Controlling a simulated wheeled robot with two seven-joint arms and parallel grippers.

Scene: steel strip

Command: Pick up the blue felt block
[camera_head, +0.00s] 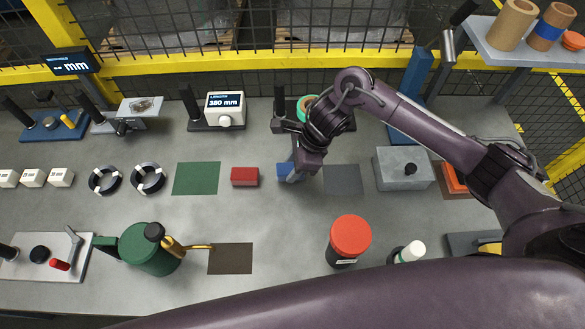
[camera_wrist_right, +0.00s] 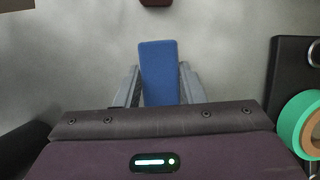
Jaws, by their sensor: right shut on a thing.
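The blue felt block (camera_head: 283,169) shows in the head view at the middle of the grey bench, partly hidden behind my right gripper (camera_head: 293,177). In the right wrist view the blue felt block (camera_wrist_right: 159,70) stands between the two grey fingers of my right gripper (camera_wrist_right: 159,88), one on each side. The right gripper is shut on it. I cannot tell whether the block touches the bench or is lifted. My left gripper is in neither view.
A red block (camera_head: 245,177) lies just left of the blue one, with a green mat (camera_head: 196,178) beyond it. A grey mat (camera_head: 342,180) and a grey box (camera_head: 403,168) are to the right. A red-lidded container (camera_head: 350,236) and a green oil can (camera_head: 150,250) stand nearer me.

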